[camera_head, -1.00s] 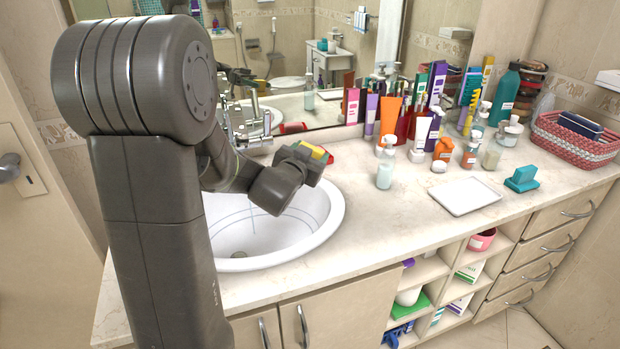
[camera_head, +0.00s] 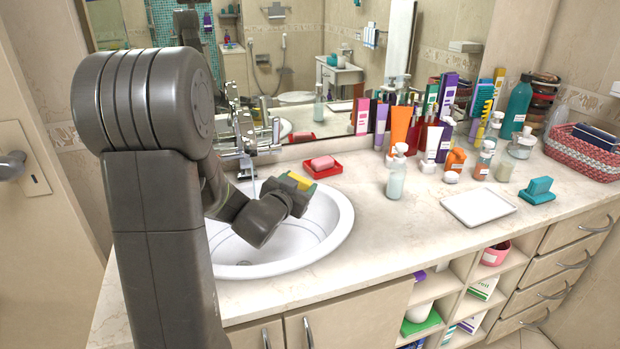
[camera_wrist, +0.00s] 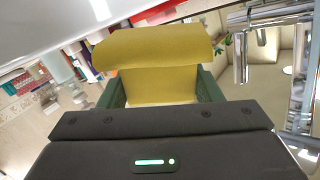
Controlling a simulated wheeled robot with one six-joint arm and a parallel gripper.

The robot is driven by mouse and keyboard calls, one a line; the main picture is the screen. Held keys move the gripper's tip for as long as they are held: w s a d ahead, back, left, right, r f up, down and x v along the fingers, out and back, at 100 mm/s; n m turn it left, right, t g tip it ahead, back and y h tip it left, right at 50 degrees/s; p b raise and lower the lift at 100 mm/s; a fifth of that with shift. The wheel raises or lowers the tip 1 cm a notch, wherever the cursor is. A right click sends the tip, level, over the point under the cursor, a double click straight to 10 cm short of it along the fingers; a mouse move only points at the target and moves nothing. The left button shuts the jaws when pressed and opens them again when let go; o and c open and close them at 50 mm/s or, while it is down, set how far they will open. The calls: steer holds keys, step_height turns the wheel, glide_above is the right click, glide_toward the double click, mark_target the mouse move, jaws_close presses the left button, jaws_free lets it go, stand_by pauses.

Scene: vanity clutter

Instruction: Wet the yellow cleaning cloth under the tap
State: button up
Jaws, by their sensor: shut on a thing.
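The yellow cloth (camera_head: 298,181) is in my gripper (camera_head: 304,188), above the right part of the white sink (camera_head: 345,215). In the wrist view the cloth (camera_wrist: 155,52) bulges out past the green fingers of my gripper (camera_wrist: 160,92), which are shut on it. The chrome tap (camera_head: 246,142) stands at the back of the sink, to the left of the cloth. A thin bluish streak that looks like water falls below its spout. The cloth appears apart from this streak. Chrome tap parts (camera_wrist: 240,58) also show at the right of the wrist view.
A red soap dish (camera_head: 334,171) with pink soap (camera_head: 322,162) sits behind the sink. A pump bottle (camera_head: 396,175), a white tray (camera_head: 478,207) and many toiletries stand to the right. The counter's front right of the sink is clear. A mirror backs the counter.

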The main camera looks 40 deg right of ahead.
steer(key=w+a+f+b, duration=0.1)
steer(key=w+a+f, duration=0.2)
steer(key=a, duration=0.3)
steer(key=shift+w+a+f, duration=0.25)
steer(key=shift+w+f, duration=0.15)
steer(key=shift+w, duration=0.35)
steer(key=shift+s+d, duration=0.1)
steer(key=s+d+r, duration=0.2)
steer(key=d, duration=0.1)
steer(key=s+d+r, duration=0.1)
steer(key=d, duration=0.1)
steer(key=shift+s, duration=0.25)
steer(key=shift+a, duration=0.1)
steer(key=shift+w, duration=0.1)
steer(key=shift+r, duration=0.1)
